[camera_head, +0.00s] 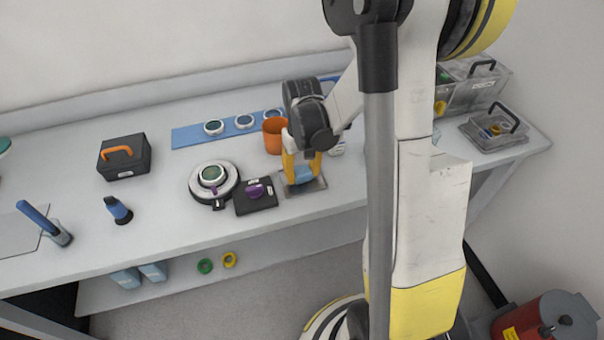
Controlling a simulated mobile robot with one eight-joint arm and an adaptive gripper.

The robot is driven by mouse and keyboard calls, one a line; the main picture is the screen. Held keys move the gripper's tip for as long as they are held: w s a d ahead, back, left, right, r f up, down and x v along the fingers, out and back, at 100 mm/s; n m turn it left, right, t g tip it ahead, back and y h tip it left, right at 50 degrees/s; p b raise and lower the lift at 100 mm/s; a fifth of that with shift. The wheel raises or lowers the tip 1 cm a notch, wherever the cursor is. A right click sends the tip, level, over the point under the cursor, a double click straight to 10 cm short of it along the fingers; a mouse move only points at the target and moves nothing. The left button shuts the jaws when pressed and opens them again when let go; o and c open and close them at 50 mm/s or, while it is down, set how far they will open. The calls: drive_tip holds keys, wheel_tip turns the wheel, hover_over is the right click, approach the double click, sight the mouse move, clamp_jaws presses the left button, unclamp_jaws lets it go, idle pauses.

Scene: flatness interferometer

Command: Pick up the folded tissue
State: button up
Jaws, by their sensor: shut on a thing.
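The folded tissue (304,175) is a small light-blue piece low between the fingers of my gripper (302,176). My gripper is shut on it, with its yellow fingers pointing down over a flat grey metal tray (318,186) near the table's front edge. The fingers hide part of the tissue, and I cannot tell whether it still touches the tray.
Left of the tray is a black box with a purple knob (255,194), then a round white-rimmed instrument (214,180). An orange cup (274,136) stands close behind my gripper. A blue mat (189,136) with round pieces lies at the back. Clear bins (478,88) stand at right.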

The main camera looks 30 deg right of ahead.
sight(303, 170)
wheel_tip(303, 170, up, 4)
drive_tip(key=shift+d+r+p, duration=0.1)
drive_tip(key=shift+r+p, duration=0.05)
drive_tip(key=shift+p, duration=0.9)
drive_tip(key=s+d+r+p, duration=0.2)
drive_tip(key=d+r, duration=0.4)
drive_tip(key=d, duration=0.5)
drive_tip(key=shift+d+p, duration=0.15)
drive_tip(key=shift+p, duration=0.5)
drive_tip(key=shift+s+r, duration=0.1)
drive_tip(key=c, duration=0.4)
